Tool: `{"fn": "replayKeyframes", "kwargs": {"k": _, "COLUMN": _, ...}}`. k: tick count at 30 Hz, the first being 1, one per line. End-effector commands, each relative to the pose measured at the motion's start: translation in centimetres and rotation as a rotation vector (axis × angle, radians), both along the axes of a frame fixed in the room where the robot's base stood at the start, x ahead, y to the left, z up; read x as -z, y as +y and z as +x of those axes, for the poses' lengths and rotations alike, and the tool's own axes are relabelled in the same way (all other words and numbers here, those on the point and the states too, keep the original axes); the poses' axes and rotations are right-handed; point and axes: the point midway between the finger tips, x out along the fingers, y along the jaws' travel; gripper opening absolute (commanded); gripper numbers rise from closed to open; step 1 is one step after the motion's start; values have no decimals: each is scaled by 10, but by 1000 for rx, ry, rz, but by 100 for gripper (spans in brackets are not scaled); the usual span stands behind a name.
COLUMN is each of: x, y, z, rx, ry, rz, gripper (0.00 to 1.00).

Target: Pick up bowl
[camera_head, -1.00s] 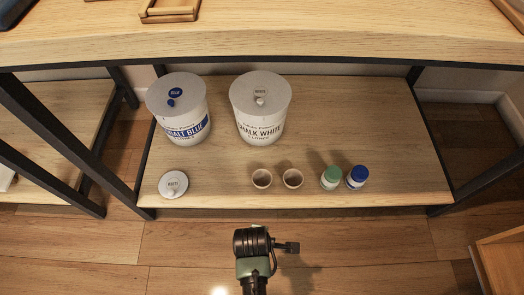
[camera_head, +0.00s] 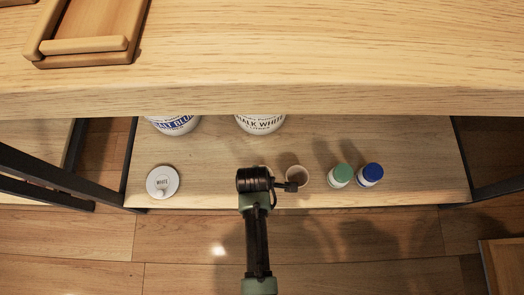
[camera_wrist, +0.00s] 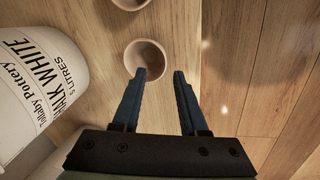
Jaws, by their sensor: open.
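Two small round bowls with pale rims stand side by side on the lower wooden shelf. The right bowl (camera_head: 297,175) shows in the head view; the left one is mostly hidden behind my arm's end. In the wrist view the nearer bowl (camera_wrist: 146,58) lies just ahead of my gripper (camera_wrist: 160,74), and the other bowl (camera_wrist: 130,4) is cut by the top edge. My gripper is open with nothing between its fingers. The left fingertip overlaps the nearer bowl's lower edge in the picture; I cannot tell whether they touch.
A white lid (camera_head: 162,181) lies left. Green-capped (camera_head: 341,175) and blue-capped (camera_head: 370,174) jars stand right. The upper tabletop overhangs the shelf.

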Motion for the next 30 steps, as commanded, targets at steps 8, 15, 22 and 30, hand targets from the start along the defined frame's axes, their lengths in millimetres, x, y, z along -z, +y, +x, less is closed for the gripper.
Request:
{"fn": "replayKeyframes", "kwargs": {"k": 8, "x": 18, "y": -1, "z": 3, "rx": 0, "ry": 0, "rz": 0, "gripper": 43}}
{"fn": "replayKeyframes", "kwargs": {"k": 15, "x": 46, "y": 1, "z": 2, "rx": 0, "ry": 0, "rz": 0, "gripper": 43}}
{"fn": "replayKeyframes", "kwargs": {"k": 22, "x": 68, "y": 0, "z": 7, "rx": 0, "ry": 1, "rz": 0, "gripper": 43}}
{"fn": "replayKeyframes", "kwargs": {"k": 30, "x": 66, "y": 0, "z": 7, "rx": 0, "ry": 0, "rz": 0, "gripper": 36}}
